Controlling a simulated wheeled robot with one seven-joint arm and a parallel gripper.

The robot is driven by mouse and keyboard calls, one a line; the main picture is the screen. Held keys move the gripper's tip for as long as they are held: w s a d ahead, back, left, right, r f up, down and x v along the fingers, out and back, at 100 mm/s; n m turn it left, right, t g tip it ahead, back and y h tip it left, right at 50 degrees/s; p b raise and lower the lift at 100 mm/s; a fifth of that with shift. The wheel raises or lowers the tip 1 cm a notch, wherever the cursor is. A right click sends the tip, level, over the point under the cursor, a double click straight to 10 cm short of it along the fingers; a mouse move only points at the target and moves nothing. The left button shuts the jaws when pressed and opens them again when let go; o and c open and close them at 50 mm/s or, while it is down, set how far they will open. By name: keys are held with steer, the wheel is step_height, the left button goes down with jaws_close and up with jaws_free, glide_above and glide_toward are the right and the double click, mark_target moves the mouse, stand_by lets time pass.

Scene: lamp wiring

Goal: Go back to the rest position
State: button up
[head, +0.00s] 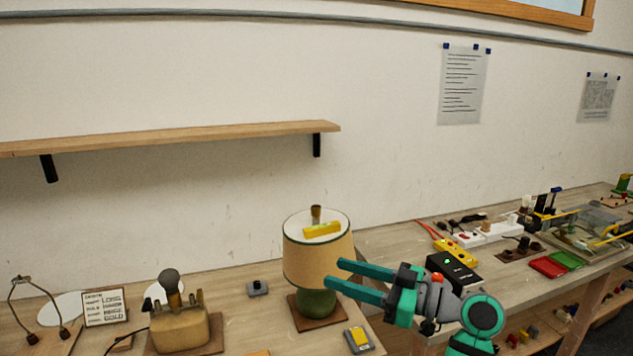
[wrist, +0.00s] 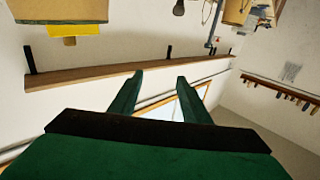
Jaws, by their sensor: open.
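My gripper (head: 336,274) is open, its two teal fingers pointing left in the head view. Their tips overlap the right edge of the table lamp (head: 300,262) in the picture; touching or apart cannot be told there. The lamp has a tan shade, a green base and a yellow level on top, and stands upright on a brown square. In the wrist view the picture is upside down, and nothing sits between the fingers (wrist: 160,76). What seems to be the shade (wrist: 60,15) is at the top left there, apart from the fingers.
A wall shelf (head: 180,137) is above the bench. A beige lamp base with a bulb (head: 180,328), a small sign (head: 106,308) and a wire frame (head: 38,312) stand left. Power strips (head: 487,234) and a black box (head: 455,272) lie right, behind my arm.

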steer(key=a+f+m+t+h, duration=0.25)
steer(key=f+m, duration=0.25)
steer(key=f, duration=0.7)
steer(key=a+f+m+t+h, duration=0.1)
steer(key=f+m+t+h, duration=0.3)
steer(key=f, duration=0.8)
steer(key=s+f+m+h, duration=0.5)
steer(key=s+f, duration=0.6)
steer(key=f, duration=0.5)
steer(key=s+f+m+h, duration=0.1)
steer(key=s+f+h, duration=0.1)
steer(key=s, duration=0.7)
steer(key=s+f+h, duration=0.2)
steer(key=s+h, duration=0.1)
steer(key=s, duration=0.7)
steer(key=s+a+r+n, duration=0.1)
steer(key=s+r, duration=0.4)
steer(key=s, duration=0.2)
steer(key=s+a+r+n, duration=0.1)
steer(key=s+r, duration=0.4)
steer(key=s, duration=0.3)
steer(key=shift+s+a+t, duration=0.25)
steer(key=shift+t, duration=0.1)
